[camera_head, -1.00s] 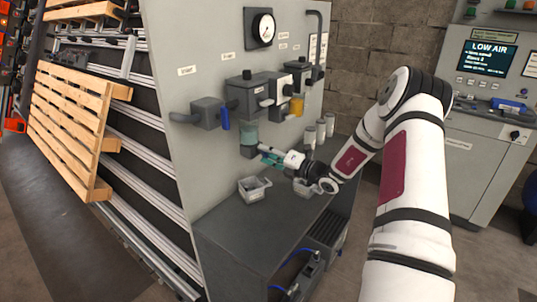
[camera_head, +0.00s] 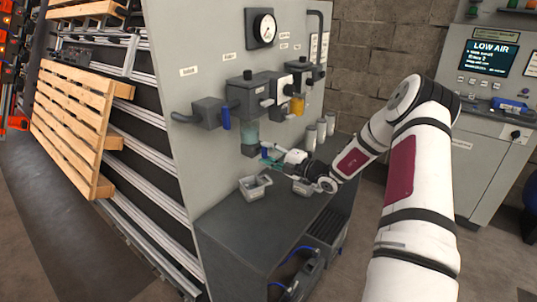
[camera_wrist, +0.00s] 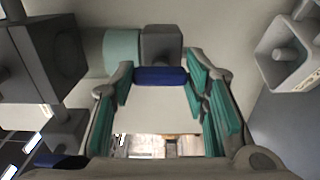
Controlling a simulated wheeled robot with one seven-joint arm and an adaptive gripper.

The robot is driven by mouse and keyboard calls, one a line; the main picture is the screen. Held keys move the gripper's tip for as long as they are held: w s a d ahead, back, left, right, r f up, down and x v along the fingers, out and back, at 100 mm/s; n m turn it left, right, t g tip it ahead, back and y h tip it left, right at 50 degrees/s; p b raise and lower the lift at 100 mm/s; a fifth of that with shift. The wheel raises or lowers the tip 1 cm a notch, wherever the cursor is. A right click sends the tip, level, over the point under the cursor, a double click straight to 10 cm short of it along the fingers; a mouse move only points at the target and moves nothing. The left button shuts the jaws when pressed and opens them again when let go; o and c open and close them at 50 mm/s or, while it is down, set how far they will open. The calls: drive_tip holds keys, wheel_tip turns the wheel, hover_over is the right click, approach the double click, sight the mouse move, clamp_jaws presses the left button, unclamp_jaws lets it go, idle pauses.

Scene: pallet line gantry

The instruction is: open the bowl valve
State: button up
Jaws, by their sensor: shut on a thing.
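The filter bowl (camera_head: 250,132) is a translucent grey-green cup under the grey filter body on the panel. It also shows in the wrist view (camera_wrist: 121,50). A grey valve block (camera_head: 249,151) sits under the bowl, and it shows in the wrist view (camera_wrist: 161,42). The bowl valve's blue handle (camera_wrist: 160,76) lies across in front of that block, and a bit of it shows in the head view (camera_head: 265,152). My gripper (camera_wrist: 162,84), with teal finger pads, is closed around the handle's two ends. In the head view my gripper (camera_head: 271,162) partly hides the handle.
Another blue lever (camera_head: 226,118) hangs at the left inlet valve. A gauge (camera_head: 263,28) is above. White-grey canisters (camera_head: 311,137) stand right. A yellow-bowled unit (camera_head: 297,104) hangs close by.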

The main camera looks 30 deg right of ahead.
drive_tip(key=o, duration=1.1)
drive_tip(key=shift+o, duration=0.2)
drive_tip(key=v, duration=1.2)
drive_tip(key=shift+a, duration=0.1)
